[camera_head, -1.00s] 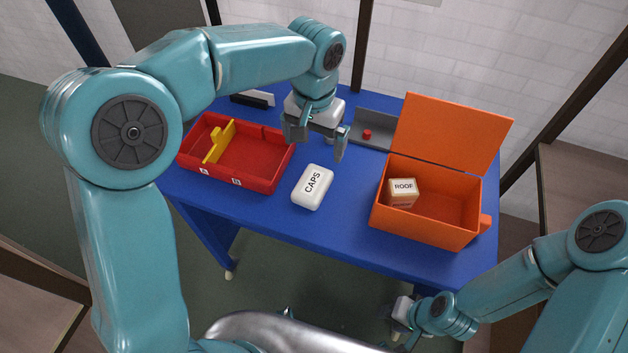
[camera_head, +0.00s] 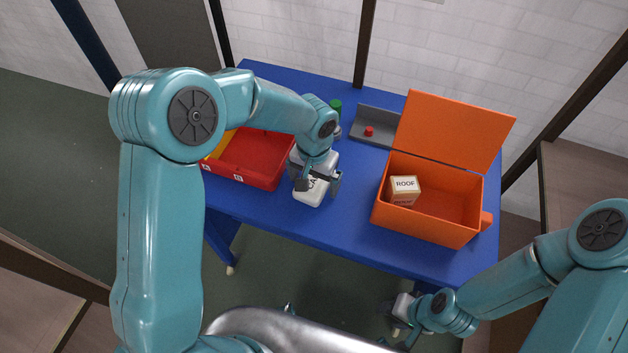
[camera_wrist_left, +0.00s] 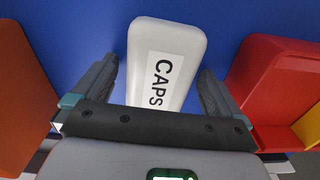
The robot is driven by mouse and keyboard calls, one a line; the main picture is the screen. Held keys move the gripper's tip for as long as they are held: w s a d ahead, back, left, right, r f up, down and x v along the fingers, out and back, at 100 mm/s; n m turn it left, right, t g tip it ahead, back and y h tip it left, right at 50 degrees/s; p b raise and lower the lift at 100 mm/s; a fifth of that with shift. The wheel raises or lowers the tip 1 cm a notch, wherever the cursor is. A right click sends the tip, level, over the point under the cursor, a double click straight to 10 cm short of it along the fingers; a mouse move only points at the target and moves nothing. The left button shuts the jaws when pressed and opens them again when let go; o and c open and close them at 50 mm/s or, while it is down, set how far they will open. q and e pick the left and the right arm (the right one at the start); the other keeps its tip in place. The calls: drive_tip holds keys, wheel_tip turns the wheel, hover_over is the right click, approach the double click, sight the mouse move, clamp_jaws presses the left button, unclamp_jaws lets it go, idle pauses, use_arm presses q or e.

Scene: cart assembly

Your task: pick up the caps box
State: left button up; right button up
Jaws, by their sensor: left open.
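The white caps box (camera_head: 309,195) lies on the blue table, partly hidden under my left gripper in the head view. In the left wrist view the caps box (camera_wrist_left: 166,62) shows its black CAPS label and lies between the two fingers. My left gripper (camera_head: 319,184) is open above it, with one finger on each side; in the left wrist view (camera_wrist_left: 160,85) a gap shows between each finger and the box. My right gripper (camera_head: 397,322) is low at the front of the table, and its fingers are too unclear to read.
A red tray (camera_head: 262,180) with a yellow divider stands left of the caps box. An open orange box (camera_head: 420,229) holding a ROOF block (camera_head: 404,186) stands to the right. A grey holder (camera_head: 382,140) with a red piece and a green item (camera_head: 336,105) are behind.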

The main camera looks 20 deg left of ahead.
use_arm(q)
drive_tip(key=shift+w+d, duration=0.1)
drive_tip(key=c, duration=1)
drive_tip(key=shift+c, duration=0.2)
drive_tip(key=shift+r, duration=0.1)
